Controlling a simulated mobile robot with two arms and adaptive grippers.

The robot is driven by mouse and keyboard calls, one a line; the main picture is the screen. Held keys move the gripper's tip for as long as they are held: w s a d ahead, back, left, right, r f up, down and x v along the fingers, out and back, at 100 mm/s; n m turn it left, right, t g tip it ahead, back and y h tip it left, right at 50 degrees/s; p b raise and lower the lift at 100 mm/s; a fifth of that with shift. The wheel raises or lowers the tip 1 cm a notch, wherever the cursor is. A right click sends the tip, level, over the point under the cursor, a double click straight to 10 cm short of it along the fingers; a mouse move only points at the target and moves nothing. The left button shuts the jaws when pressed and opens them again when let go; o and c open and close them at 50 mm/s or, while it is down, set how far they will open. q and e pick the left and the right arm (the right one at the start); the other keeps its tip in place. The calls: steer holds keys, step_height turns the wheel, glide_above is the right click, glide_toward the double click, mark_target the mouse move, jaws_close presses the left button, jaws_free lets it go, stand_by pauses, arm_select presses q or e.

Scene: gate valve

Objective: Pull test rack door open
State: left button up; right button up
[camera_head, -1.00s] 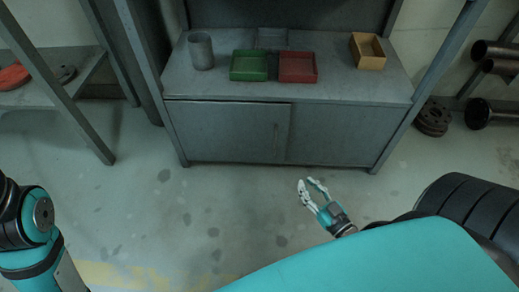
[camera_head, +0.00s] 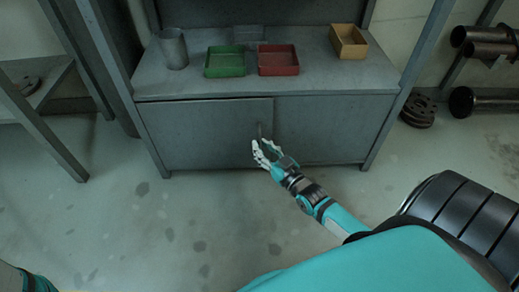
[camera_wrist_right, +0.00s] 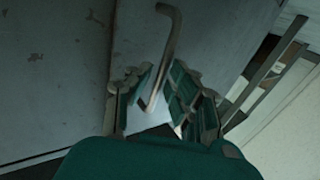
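The test rack (camera_head: 345,84) stands ahead with two grey doors under its shelf. The left door (camera_head: 200,135) looks closed and carries a thin upright bar handle (camera_head: 260,131) near its right edge; the right door (camera_head: 330,128) also looks closed. My right gripper (camera_head: 265,151) is at the handle's lower end. In the right wrist view the handle (camera_wrist_right: 168,50) is a bent metal bar, and its lower part lies between the fingers of my right gripper (camera_wrist_right: 158,98). The fingers are spread apart, with gaps on both sides of the bar. My left gripper is outside both views.
On the rack stand a grey cup (camera_head: 173,48), a green tray (camera_head: 225,62), a red tray (camera_head: 278,60) and a yellow box (camera_head: 348,42). A side shelf (camera_head: 35,75) is at left, pipes (camera_head: 480,38) at right. The floor before the doors is clear.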

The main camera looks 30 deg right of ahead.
steer(key=shift+w, duration=0.8)
steer(key=shift+c, duration=0.4)
jaws_close()
